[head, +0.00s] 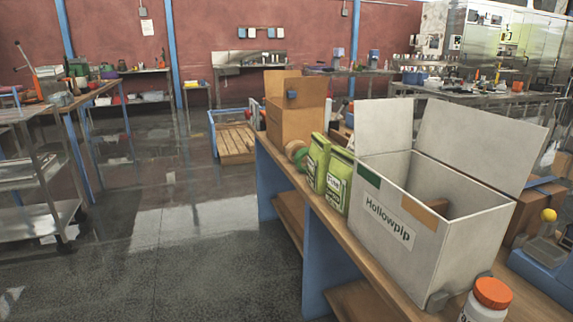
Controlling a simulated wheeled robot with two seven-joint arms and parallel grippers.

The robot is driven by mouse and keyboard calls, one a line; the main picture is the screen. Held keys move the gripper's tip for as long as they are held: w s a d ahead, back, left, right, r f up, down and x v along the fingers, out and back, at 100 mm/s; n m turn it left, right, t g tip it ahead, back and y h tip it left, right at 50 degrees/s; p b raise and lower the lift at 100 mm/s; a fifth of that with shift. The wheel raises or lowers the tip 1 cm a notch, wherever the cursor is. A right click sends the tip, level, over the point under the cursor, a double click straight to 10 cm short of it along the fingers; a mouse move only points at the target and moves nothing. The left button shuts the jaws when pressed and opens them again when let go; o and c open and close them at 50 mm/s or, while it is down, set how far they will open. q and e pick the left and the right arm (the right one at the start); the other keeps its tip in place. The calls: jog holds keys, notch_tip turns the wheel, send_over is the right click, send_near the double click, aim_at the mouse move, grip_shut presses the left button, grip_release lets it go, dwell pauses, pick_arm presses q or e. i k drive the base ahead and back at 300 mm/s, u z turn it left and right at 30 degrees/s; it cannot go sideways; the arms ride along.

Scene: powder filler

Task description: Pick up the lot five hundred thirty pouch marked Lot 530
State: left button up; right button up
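Two green pouches stand upright side by side on the wooden bench (326,217), left of a white box. The left pouch (316,163) is slightly farther back, and the right pouch (339,181) is close to the box. Both carry printing that is too small to read, so I cannot tell which one is marked Lot 530. Neither of my grippers is in view.
The open white box (383,250) labelled Hollowpip stands right of the pouches, flaps up. An orange-lidded jar (491,296) is at the front. A cardboard box (290,120) and green roll (297,151) stand behind the pouches.

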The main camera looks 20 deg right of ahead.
aim_at(320, 156)
jog(key=i, duration=3.9)
jog(key=z, duration=3.65)
